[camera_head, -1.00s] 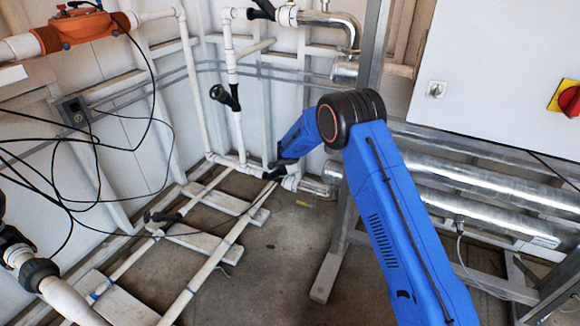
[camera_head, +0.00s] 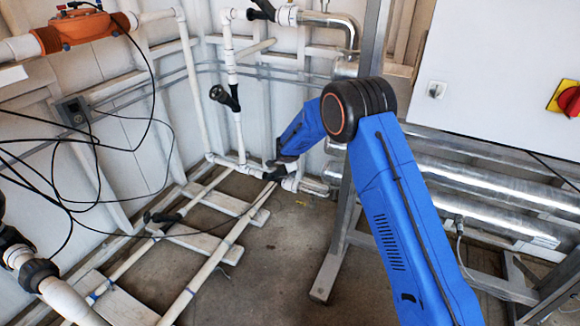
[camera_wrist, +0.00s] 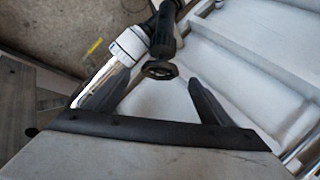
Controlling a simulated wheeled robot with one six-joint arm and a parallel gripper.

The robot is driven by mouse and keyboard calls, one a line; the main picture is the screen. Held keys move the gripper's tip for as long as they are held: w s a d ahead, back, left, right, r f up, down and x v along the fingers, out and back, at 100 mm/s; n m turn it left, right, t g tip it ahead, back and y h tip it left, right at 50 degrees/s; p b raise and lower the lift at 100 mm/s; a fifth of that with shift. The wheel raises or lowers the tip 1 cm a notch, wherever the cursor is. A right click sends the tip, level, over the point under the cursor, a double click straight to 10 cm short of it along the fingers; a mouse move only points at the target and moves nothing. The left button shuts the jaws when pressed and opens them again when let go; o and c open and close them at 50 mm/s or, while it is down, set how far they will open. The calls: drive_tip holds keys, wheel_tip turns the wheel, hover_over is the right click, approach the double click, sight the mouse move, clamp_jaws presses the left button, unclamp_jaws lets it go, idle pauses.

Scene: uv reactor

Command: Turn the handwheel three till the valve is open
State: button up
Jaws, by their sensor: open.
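A small black round handwheel (camera_wrist: 160,70) shows in the wrist view, beside a black valve body (camera_wrist: 165,35) on a white pipe fitting (camera_wrist: 130,43). I cannot read which number it carries. My gripper (camera_wrist: 159,78) is open, with its two dark fingers spread apart. The handwheel appears between and just beyond the fingertips; I cannot tell whether they touch it. In the head view my gripper (camera_head: 281,161) is small and dark, low by the back wall, close to a black valve part (camera_head: 275,173) on the floor-level pipe. The handwheel's rim is not clear there.
Another black valve (camera_head: 224,97) sits on the vertical white pipe. A black floor valve (camera_head: 164,217) lies to the left. Metal pipes (camera_head: 480,180) and a steel frame stand at right, below a white cabinet (camera_head: 480,70). Some concrete floor (camera_head: 270,260) is clear.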

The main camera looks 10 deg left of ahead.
drive_tip(key=v, duration=1.2)
drive_tip(key=shift+s+r, duration=0.15)
drive_tip(key=shift+r, duration=0.05)
drive_tip(key=shift+d, duration=0.1)
